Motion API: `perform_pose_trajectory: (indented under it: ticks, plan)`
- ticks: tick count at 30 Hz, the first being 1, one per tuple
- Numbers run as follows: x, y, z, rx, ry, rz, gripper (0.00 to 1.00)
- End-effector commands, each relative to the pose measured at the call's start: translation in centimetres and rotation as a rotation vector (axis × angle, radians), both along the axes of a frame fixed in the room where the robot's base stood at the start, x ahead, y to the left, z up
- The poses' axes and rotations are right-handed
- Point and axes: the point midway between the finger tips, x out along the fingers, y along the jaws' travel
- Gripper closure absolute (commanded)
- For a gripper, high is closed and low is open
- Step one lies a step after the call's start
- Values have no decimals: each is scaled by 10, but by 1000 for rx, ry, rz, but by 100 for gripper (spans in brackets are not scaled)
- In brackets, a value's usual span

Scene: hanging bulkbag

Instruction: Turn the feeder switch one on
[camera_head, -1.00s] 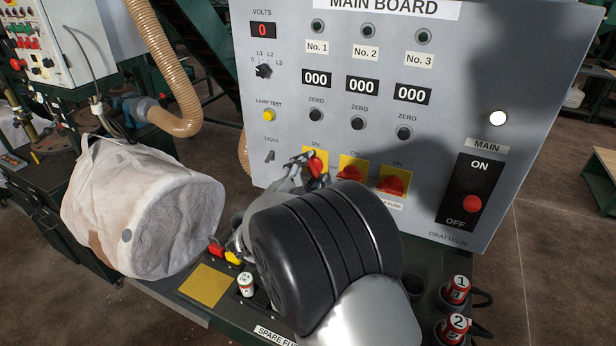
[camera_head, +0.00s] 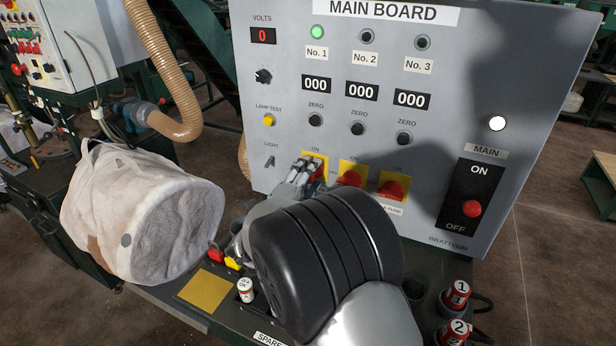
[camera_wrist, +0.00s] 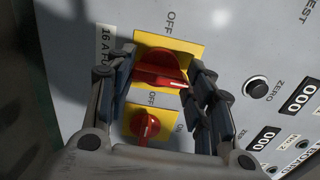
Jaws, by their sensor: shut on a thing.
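Feeder switch one is a red rotary knob (camera_wrist: 162,68) on a yellow plate, the leftmost of three on the grey main board (camera_head: 480,90). My gripper (camera_head: 305,172) is at this switch and mostly covers it in the head view. In the wrist view its fingers (camera_wrist: 163,76) lie on both sides of the knob, shut on it. The knob's white mark points to the right of the wrist view, toward the panel's upper side. The No. 1 lamp (camera_head: 317,32) glows green. The No. 1 counter (camera_head: 316,85) reads 000.
Feeder switches two (camera_head: 349,178) and three (camera_head: 391,190) sit close to the right of my gripper. The main switch (camera_head: 471,208) is farther right. Red numbered cans (camera_head: 457,294) stand at lower right.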

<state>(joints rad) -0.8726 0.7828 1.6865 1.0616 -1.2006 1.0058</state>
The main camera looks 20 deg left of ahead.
Motion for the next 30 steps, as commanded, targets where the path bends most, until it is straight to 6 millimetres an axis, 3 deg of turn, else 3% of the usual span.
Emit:
perform_pose_trajectory:
  ticks: [11,12,21,30]
  plan:
    - [0,0,0,7,0,0,76]
    - [0,0,-1,7,0,0,51]
    - [0,0,0,6,1,0,32]
    - [-1,0,0,5,0,0,32]
